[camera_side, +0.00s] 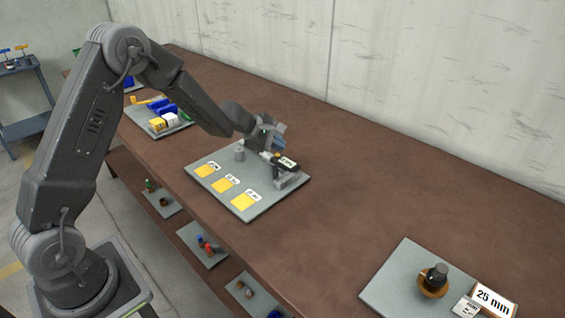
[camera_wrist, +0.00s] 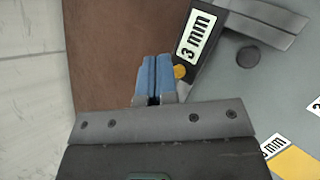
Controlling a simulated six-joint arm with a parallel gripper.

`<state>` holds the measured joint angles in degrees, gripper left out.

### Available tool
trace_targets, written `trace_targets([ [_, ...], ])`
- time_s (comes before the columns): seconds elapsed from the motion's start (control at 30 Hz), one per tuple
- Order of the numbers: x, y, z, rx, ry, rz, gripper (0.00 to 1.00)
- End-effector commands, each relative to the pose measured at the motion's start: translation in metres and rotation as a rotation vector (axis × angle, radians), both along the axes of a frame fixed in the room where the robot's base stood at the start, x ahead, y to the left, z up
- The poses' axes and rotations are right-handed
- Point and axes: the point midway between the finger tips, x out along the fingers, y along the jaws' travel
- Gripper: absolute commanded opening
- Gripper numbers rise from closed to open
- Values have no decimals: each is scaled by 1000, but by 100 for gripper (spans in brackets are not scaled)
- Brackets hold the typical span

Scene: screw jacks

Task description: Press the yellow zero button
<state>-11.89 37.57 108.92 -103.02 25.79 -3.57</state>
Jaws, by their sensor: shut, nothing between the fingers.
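The yellow zero button (camera_wrist: 180,72) is a small round button at the near end of a dark gauge (camera_wrist: 197,40) whose white label reads "3 mm". In the side view the gauge (camera_side: 288,163) sits on a grey stand on the grey board. My gripper (camera_wrist: 154,72) has blue fingers, shut together and empty. In the wrist view the fingertips lie just left of the button, with a small sideways offset. In the side view my gripper (camera_side: 279,144) is just above and behind the button end of the gauge. Whether it touches anything cannot be told.
The grey board (camera_side: 222,205) carries yellow squares with labels and a small grey cylinder (camera_side: 239,154). A tray (camera_side: 140,118) with blue, yellow and white blocks lies beyond. A screw jack (camera_side: 433,280) stands on another board beside a "25 mm" sign (camera_side: 492,299). The table between is clear.

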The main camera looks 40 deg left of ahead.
Motion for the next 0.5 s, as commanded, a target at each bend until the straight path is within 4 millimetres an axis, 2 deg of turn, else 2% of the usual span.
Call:
trace_targets([
  [0.5,0,0,-7,-1,0,1,0],
])
